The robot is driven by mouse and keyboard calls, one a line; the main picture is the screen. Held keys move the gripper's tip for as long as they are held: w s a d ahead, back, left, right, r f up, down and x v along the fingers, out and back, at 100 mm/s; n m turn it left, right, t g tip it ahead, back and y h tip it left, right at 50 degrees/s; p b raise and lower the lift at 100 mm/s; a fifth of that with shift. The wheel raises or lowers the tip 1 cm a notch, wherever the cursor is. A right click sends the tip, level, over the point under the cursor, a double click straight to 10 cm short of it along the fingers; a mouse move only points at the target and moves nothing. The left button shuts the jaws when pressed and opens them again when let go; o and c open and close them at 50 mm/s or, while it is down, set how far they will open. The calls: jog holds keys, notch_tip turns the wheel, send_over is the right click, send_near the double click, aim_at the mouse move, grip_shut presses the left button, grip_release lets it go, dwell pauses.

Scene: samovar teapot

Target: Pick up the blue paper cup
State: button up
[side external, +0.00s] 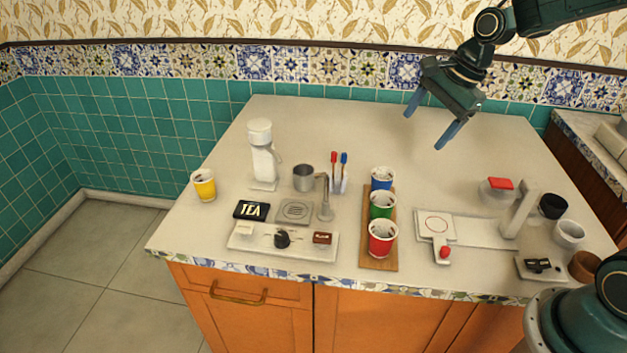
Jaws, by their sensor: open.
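The blue paper cup (382,178) stands upright at the far end of a wooden board (379,263) on the counter. A green paper cup (383,205) stands just in front of it and covers part of its lower side. A red paper cup (382,238) stands nearest on the same board. My gripper (423,126) is open and empty, with its two blue-grey fingers pointing down. It is in the air above the back of the counter, up and to the right of the blue cup, and apart from it.
A white machine (470,230) stands right. The counter's back is clear.

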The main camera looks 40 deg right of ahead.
aim_at(379, 180)
jog(key=w+d+f+m+y, duration=0.1)
jog(key=w+d+f+m, duration=0.4)
jog(key=w+f+m, duration=0.2)
notch_tip(379, 180, down, 3)
jog(key=shift+r+m, duration=0.2)
jog(key=shift+m, duration=0.6)
jog(key=shift+x, duration=4.3)
jog(key=shift+a+f, duration=0.15)
jog(key=shift+a+x, duration=0.2)
jog(key=shift+x, duration=2.2)
jog(key=shift+s, duration=0.1)
jog(key=c, duration=0.8)
